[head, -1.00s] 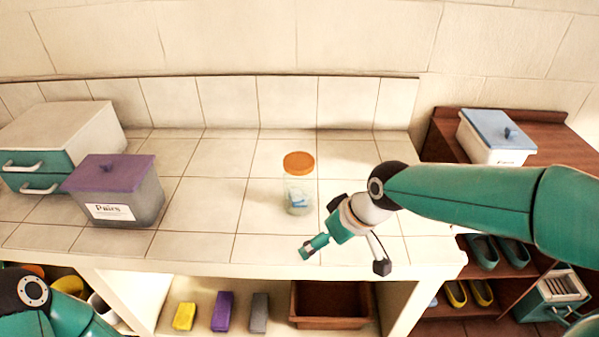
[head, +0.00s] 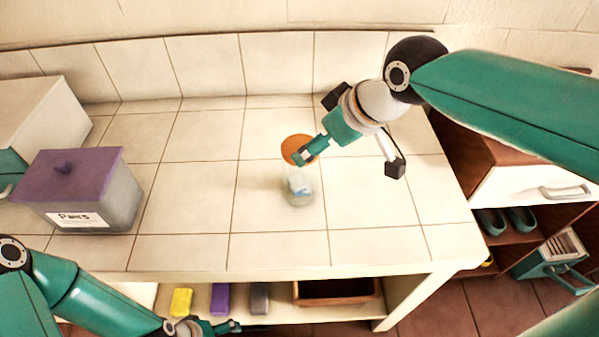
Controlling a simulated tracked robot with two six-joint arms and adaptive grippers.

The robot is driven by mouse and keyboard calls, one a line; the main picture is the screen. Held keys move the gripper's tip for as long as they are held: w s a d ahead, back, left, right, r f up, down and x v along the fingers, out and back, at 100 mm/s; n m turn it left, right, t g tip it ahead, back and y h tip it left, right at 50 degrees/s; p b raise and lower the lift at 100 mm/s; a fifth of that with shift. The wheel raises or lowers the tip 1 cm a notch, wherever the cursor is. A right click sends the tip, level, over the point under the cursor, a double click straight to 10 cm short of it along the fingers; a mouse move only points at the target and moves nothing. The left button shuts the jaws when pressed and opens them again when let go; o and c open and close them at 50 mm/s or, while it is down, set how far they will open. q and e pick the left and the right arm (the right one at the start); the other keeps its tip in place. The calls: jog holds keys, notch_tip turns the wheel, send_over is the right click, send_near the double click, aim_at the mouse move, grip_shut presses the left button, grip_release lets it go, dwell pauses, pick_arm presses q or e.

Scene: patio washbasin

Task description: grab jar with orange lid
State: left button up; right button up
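The jar (head: 299,188) is clear glass with an orange lid (head: 297,149) and something pale blue inside. It stands upright on the tiled counter (head: 190,190). My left gripper (head: 222,328) is low at the bottom edge, in front of the counter and away from the jar. Its opening is unclear.
A grey box with a purple lid (head: 75,185) stands on the counter at left, beside a white and teal drawer unit (head: 35,120). Yellow, purple and grey blocks and a brown tray (head: 337,290) are on the shelf below. A brown shoe cabinet stands at right. Counter around the jar is clear.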

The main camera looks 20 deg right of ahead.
aim_at(301, 173)
jog(key=x, duration=0.4)
jog(key=shift+w+f, duration=0.1)
jog(key=shift+f, duration=0.15)
jog(key=shift+w+a+r+p+x, duration=0.1)
jog(key=shift+a+p+x, duration=0.1)
jog(key=shift+x, duration=1.15)
jog(key=shift+w+a+r+p+x, duration=0.1)
jog(key=shift+p+x, duration=0.05)
jog(key=shift+x, duration=1.15)
jog(key=shift+d, duration=0.1)
jog(key=c, duration=1.3)
jog(key=shift+w+r, duration=0.1)
jog(key=shift+r, duration=0.1)
